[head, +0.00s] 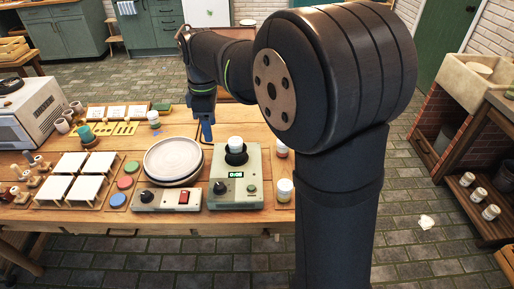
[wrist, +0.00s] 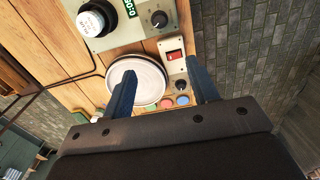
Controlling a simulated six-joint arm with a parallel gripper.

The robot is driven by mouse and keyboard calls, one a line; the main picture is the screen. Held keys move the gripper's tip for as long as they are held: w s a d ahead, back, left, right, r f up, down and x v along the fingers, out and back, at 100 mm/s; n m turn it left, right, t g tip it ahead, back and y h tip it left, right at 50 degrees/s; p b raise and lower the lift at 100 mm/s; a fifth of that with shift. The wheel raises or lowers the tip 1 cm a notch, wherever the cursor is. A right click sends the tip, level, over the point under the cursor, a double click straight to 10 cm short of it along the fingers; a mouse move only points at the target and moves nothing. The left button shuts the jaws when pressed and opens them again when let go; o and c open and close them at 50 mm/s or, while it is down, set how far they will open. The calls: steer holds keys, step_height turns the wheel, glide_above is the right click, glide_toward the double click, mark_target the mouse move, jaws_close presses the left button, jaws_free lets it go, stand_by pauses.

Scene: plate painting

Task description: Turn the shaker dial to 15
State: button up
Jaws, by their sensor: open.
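The shaker (head: 236,200) is a grey-green box at the table's front edge, right of centre, with a green display (head: 236,174) that seems to read 0:08. Its black dial (head: 220,187) is on the front panel, left of a small knob; the dial also shows at the top of the wrist view (wrist: 159,18). A white-lidded jar (head: 235,143) sits in the shaker's black holder. My gripper (head: 207,132) is open and empty, above the table behind and left of the shaker. In the wrist view my gripper's two fingers (wrist: 160,68) are wide apart, with the dial beyond them.
A round pale turntable (head: 172,157) stands left of the shaker; its control box (head: 166,200) has a black knob and red switch. Coloured discs (head: 125,183) and white tiles (head: 75,176) lie further left. A jar (head: 285,189) stands close right of the shaker.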

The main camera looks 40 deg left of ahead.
mark_target(219, 186)
step_height(219, 186, down, 25)
steer(key=m, duration=0.6)
steer(key=shift+m, duration=0.3)
steer(key=shift+c, duration=0.2)
steer(key=shift+r, duration=0.1)
steer(key=c, duration=0.9)
